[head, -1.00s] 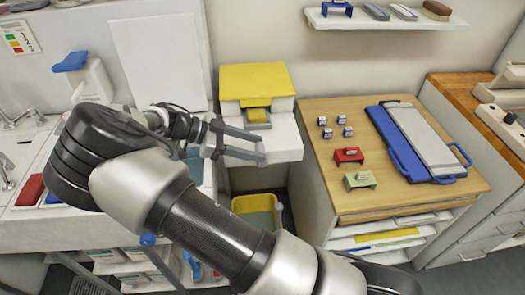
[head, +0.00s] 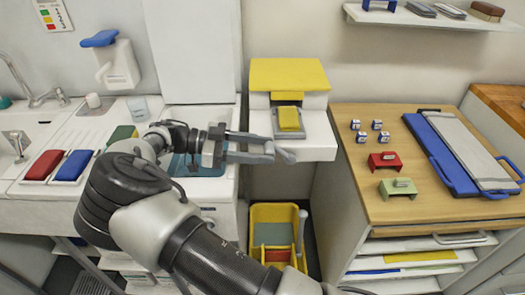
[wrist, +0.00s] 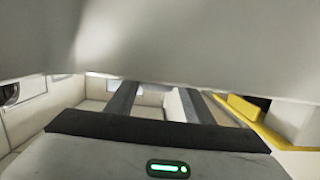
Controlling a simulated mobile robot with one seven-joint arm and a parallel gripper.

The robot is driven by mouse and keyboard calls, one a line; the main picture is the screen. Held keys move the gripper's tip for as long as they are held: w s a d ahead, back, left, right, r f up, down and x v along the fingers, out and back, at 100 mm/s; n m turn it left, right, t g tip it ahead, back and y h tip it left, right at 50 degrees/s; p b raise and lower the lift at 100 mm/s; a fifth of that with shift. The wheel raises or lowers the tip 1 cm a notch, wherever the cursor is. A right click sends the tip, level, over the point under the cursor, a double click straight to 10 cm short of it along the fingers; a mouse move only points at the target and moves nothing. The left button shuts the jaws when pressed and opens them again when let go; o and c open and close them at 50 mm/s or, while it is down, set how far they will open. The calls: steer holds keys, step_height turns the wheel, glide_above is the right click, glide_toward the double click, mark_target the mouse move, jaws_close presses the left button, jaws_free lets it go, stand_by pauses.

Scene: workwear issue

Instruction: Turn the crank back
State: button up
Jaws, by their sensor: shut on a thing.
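The yellow-topped white machine (head: 290,75) stands against the back wall, with a yellow pad on its front. My gripper (head: 268,148) is at the machine's lower left front, its fingers pointing right.
A wooden-topped cabinet (head: 400,219) with red and green stands is on the right. A yellow bin (head: 258,262) is below the machine. A sink counter with red (head: 45,165) and blue (head: 71,165) blocks is on the left. A shelf hangs at upper right.

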steer(key=shift+s+a+f, duration=0.1)
steer(key=shift+s+f, duration=0.3)
steer(key=shift+f, duration=0.05)
steer(key=o, duration=1.2)
steer(key=shift+o, duration=0.7)
steer(key=shift+r, duration=0.15)
steer(key=shift+w, duration=0.1)
steer(key=shift+a+r, duration=0.25)
steer(key=shift+a, duration=1)
steer(key=shift+a+r, duration=0.25)
steer(key=shift+a, duration=0.95)
steer(key=shift+a+r, duration=0.25)
steer(key=shift+a, duration=1)
steer(key=shift+c, duration=0.2)
